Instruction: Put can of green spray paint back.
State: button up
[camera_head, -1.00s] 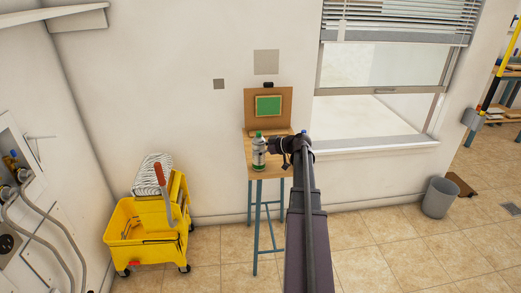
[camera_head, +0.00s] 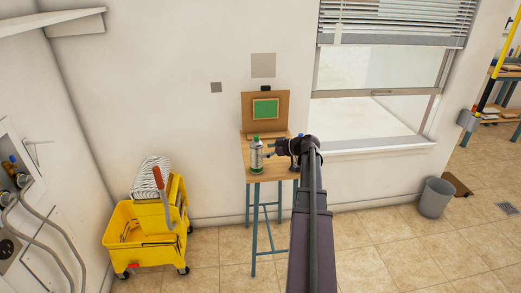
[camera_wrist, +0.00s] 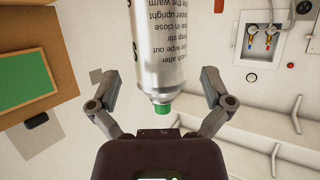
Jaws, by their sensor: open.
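The spray can (camera_head: 256,155), silver-grey with a green cap, stands upright on the wooden top of a small tall table (camera_head: 246,178) with blue legs. In the wrist view the can (camera_wrist: 160,50) shows large, with dark print and its green cap end toward my palm. My gripper (camera_head: 275,148) is beside the can's right side in the head view, a small gap apart. In the wrist view my gripper (camera_wrist: 161,82) is open, one finger to each side of the can, with gaps visible. The can's base is outside the wrist view.
A brown board with a green panel (camera_head: 265,109) stands at the back of the table. A yellow mop bucket (camera_head: 140,236) with mop is on the floor at left. A grey bin (camera_head: 435,198) stands under the window.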

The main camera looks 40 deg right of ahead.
jog(key=p+v, duration=0.2)
jog(key=v, duration=0.5)
jog(key=shift+s+r, duration=0.15)
jog(key=shift+s, duration=0.1)
jog(key=shift+d, duration=0.15)
dwell(0.3)
jog(key=shift+w, duration=0.1)
jog(key=w+a+f+m+g, duration=0.15)
jog(key=a+f+g, duration=0.25)
jog(key=a, duration=0.9)
jog(key=w+a+f+g, duration=0.2)
jog(key=a+f+g, duration=0.1)
jog(key=a, duration=1)
jog(key=s+a+f+m+g+h, duration=0.2)
jog(key=s+a, duration=0.3)
jog(key=a, duration=0.6)
jog(key=s+a+f+m+g+h, duration=0.2)
jog(key=s+a+g+h, duration=0.1)
jog(key=a, duration=0.7)
jog(key=shift+s+a+f+h, duration=0.35)
jog(key=shift+s+h, duration=0.25)
jog(key=shift+s, duration=0.65)
